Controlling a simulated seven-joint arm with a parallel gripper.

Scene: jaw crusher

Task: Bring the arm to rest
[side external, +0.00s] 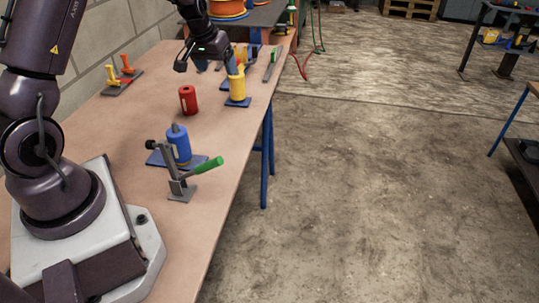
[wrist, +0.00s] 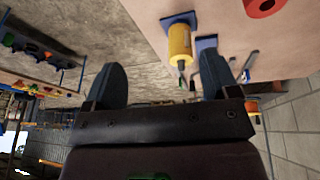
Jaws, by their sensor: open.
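My gripper (side external: 206,66) hangs above the far part of the workbench, its two fingers spread with nothing between them. In the wrist view the fingers (wrist: 160,62) also stand wide apart and empty. A yellow cylinder (side external: 237,88) stands on a small blue base just below and beside the right finger; the wrist view shows it (wrist: 180,42) beyond the fingers. I cannot tell the exact gap between finger and cylinder. A red cylinder (side external: 188,99) stands alone on the bench in front of the gripper.
A blue cylinder (side external: 179,143) stands on a blue plate, behind a clamp with a green handle (side external: 208,165). Yellow-orange handled pieces (side external: 121,75) sit by the wall. An orange spool (side external: 228,8) is at the back. The bench top (side external: 135,118) is clear between these.

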